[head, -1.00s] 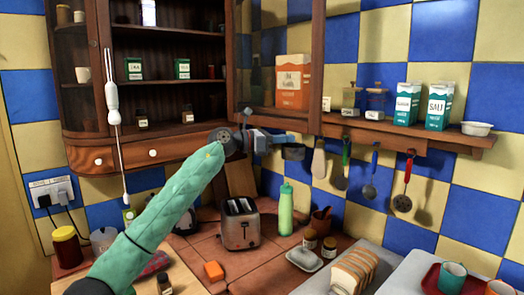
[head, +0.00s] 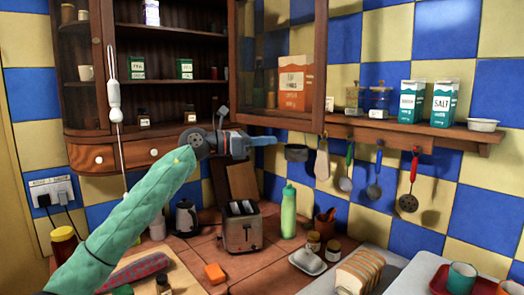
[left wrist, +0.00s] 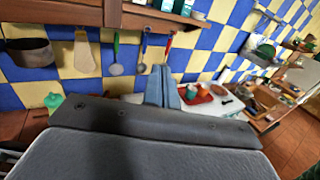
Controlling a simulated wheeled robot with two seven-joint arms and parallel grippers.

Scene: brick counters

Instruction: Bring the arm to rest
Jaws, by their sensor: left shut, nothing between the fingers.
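My left arm, in a green quilted sleeve, comes in from the lower left of the head view. Its left gripper (head: 264,141) is raised in front of the wooden cabinet, above the toaster, and points right. The fingers are together with nothing between them. In the left wrist view the closed fingers (left wrist: 162,86) point toward the tiled wall and the hanging utensils. My right gripper is in neither view.
A wooden cabinet (head: 150,155) with an open glass door (head: 288,65) stands behind the gripper. Below are a toaster (head: 241,229), a green bottle (head: 288,211) and sliced bread (head: 358,270). Utensils hang under the shelf (head: 420,133) at right. Open air lies right of the fingers.

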